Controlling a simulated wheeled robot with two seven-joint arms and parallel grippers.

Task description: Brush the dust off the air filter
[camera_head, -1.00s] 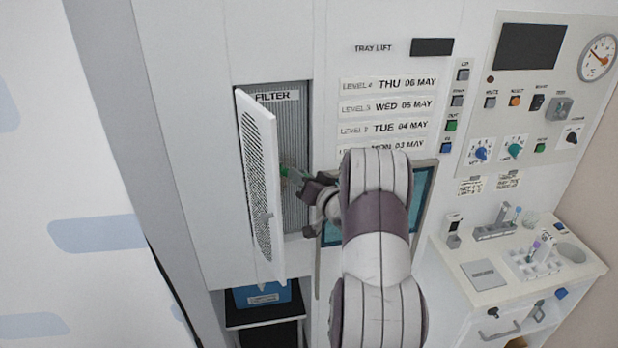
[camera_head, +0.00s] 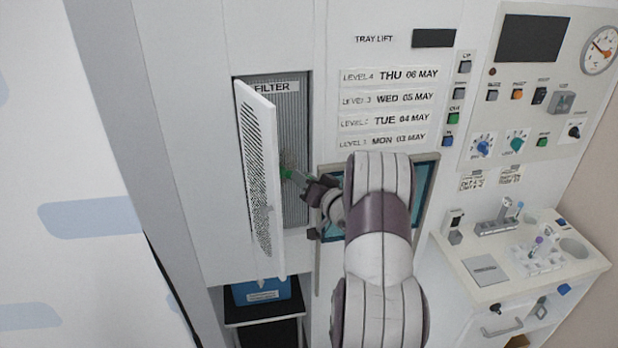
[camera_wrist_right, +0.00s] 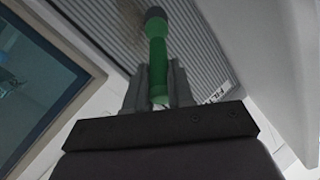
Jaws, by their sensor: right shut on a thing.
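The air filter (camera_head: 291,130) is a grey ribbed panel in a recess labelled FILTER. A white perforated door (camera_head: 259,170) stands open on its left and hides part of it. My right gripper (camera_head: 305,181) is in front of the filter's right side. In the right wrist view it is shut on a green-handled brush (camera_wrist_right: 158,60). The brush's dark head is at the ribbed filter (camera_wrist_right: 205,60), and a brownish dusty patch shows around it. I cannot tell whether the head touches. The brush's green (camera_head: 286,173) also shows small in the head view. My left gripper is not in view.
The open door stands close to the left of the brush. A blue-green window (camera_head: 425,190) lies behind my right arm. A blue box (camera_head: 262,292) sits on a black stand below. A white bench (camera_head: 480,292) with tube racks is at the right.

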